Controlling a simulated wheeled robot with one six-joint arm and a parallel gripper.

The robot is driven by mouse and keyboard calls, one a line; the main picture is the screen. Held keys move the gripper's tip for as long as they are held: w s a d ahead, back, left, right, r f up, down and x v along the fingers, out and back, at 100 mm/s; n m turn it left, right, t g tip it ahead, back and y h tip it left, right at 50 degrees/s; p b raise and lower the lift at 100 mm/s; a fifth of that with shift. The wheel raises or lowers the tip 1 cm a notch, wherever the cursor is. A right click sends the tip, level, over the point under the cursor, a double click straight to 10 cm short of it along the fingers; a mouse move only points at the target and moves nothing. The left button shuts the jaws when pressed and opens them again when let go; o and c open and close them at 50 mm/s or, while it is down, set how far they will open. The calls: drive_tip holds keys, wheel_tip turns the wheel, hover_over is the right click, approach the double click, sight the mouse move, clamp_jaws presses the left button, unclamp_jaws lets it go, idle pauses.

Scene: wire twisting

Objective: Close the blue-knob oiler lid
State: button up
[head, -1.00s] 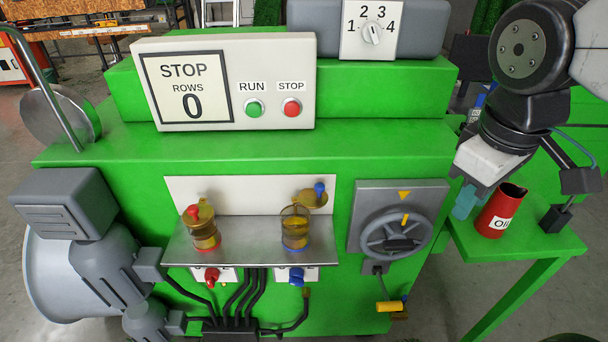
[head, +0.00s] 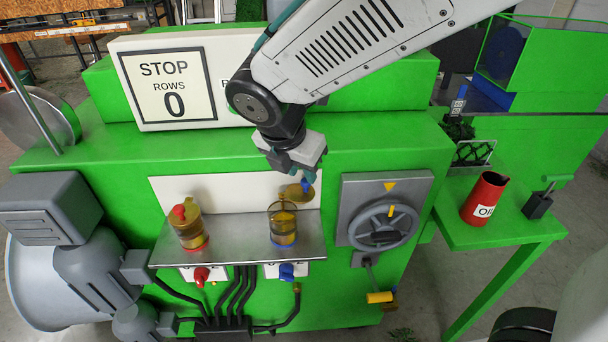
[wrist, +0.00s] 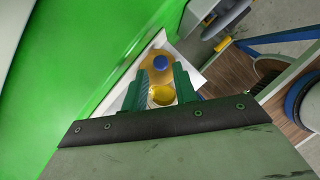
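The blue-knob oiler (head: 283,230) is an amber glass cup on the steel shelf, with a blue ring at its base. Its lid (head: 297,192) is swung open to the cup's upper right, with the blue knob (head: 306,186) on it. In the wrist view the lid (wrist: 150,62) and blue knob (wrist: 159,58) show beyond the yellow open cup (wrist: 162,96). My gripper (head: 293,176) is just above and behind the lid, pointing down. In the wrist view its green fingers (wrist: 162,74) are apart, with nothing visibly held. Contact with the lid cannot be told.
The red-knob oiler (head: 190,228), lid on, stands left on the same shelf (head: 238,240). A grey handwheel (head: 383,232) is close on the right. The STOP display panel (head: 170,88) rises behind. A red oil can (head: 484,198) stands on the green side table (head: 500,240).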

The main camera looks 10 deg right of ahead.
sight(300, 187)
drive_tip(key=shift+x, duration=1.35)
drive_tip(key=shift+d, duration=0.1)
clamp_jaws()
